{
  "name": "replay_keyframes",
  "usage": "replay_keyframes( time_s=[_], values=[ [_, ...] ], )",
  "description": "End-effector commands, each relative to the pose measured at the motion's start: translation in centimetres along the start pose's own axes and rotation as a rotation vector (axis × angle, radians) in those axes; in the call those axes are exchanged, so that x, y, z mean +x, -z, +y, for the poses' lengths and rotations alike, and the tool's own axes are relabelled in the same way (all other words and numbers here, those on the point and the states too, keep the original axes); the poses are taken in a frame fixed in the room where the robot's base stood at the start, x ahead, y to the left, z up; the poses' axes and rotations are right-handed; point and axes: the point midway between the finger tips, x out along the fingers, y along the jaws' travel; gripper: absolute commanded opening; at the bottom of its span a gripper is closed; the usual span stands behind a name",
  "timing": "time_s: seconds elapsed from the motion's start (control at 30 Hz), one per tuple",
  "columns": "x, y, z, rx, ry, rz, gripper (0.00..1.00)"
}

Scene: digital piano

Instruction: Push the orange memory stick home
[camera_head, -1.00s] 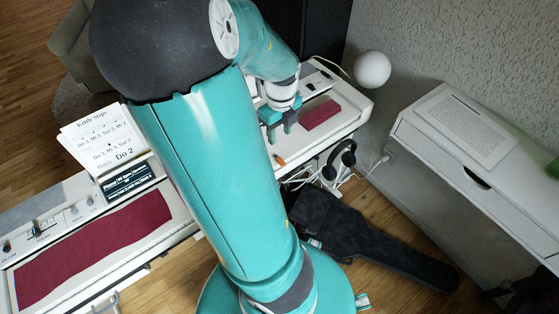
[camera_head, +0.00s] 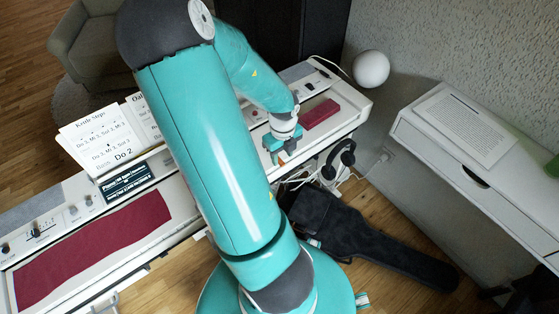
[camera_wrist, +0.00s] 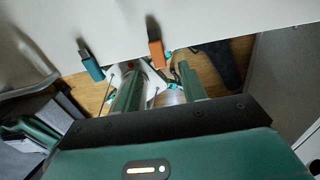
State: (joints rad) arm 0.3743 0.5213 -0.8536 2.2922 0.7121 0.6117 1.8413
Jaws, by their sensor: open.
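The orange memory stick (camera_wrist: 156,50) sticks out from the front edge of the white digital piano (camera_wrist: 200,20) in the wrist view. In the head view it is mostly hidden by my gripper (camera_head: 281,153). My gripper (camera_wrist: 160,78) is open, with one green finger on each side of the stick's line and nothing visible held. The fingertips look close to the stick, but I cannot tell if they touch it. A teal stick (camera_wrist: 90,61) also juts from the same edge, to the left of the orange one.
A black headset (camera_head: 340,158) and loose white cables hang by the piano's right end. A dark instrument bag (camera_head: 370,240) lies on the floor below. A white desk (camera_head: 470,160) stands at the right. Dark red cloth (camera_head: 95,245) covers keys at the left.

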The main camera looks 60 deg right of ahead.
Motion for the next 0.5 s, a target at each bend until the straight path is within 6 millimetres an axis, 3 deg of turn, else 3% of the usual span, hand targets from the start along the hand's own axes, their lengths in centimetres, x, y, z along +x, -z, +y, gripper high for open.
replay_keyframes(
  time_s=[0.2,0.43,0.5],
  values=[
    [2.5,0.0,-0.1,0.001,0.001,0.001,0.42],
    [2.6,-0.1,0.0,-0.001,0.001,-0.001,0.42],
    [2.6,-0.1,0.0,-0.001,0.001,-0.001,0.30]
  ],
)
